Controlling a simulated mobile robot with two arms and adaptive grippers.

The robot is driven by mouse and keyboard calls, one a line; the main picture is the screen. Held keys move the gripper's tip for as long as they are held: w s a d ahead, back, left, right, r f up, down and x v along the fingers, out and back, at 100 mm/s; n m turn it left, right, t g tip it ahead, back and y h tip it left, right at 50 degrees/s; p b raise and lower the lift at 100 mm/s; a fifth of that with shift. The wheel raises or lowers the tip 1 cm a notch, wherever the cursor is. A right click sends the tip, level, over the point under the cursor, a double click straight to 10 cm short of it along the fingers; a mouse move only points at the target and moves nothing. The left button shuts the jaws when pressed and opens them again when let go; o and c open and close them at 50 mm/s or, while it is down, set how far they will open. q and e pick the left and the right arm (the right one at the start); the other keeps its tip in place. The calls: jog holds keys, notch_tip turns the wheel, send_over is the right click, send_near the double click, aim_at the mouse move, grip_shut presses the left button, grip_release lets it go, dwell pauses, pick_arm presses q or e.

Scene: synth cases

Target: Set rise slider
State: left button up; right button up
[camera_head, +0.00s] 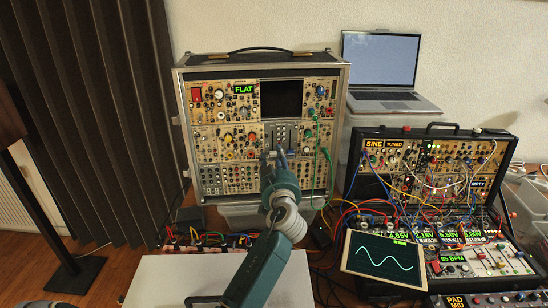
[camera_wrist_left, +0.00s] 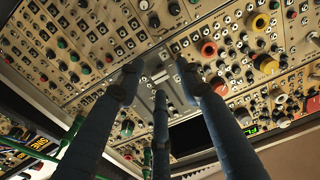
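A tall modular synth case (camera_head: 263,60) stands upright at the back. A grey panel with a bank of sliders (camera_head: 281,134) sits near its middle; I cannot read which one is the rise slider. My left gripper (camera_head: 277,160) is in front of the case, just below and partly over the slider panel. In the left wrist view its fingers (camera_wrist_left: 158,75) point at the grey panel and stand apart. The gripper is open, with nothing seen between the fingertips. Whether a fingertip touches the panel I cannot tell. My right gripper is not in view.
A second synth case (camera_head: 376,131) with many patch cables stands at the right. A laptop (camera_head: 381,60) sits behind it. A tilted screen (camera_head: 384,262) shows a sine wave. Green cables (camera_head: 327,160) hang right of my gripper. A white surface (camera_head: 170,282) lies at the front left.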

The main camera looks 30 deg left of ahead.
pick_arm(q)
jog(key=shift+c, duration=0.8)
grip_shut()
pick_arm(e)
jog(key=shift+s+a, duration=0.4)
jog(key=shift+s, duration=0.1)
pick_arm(q)
notch_tip(320, 180, up, 7)
jog(key=shift+p, duration=1.15)
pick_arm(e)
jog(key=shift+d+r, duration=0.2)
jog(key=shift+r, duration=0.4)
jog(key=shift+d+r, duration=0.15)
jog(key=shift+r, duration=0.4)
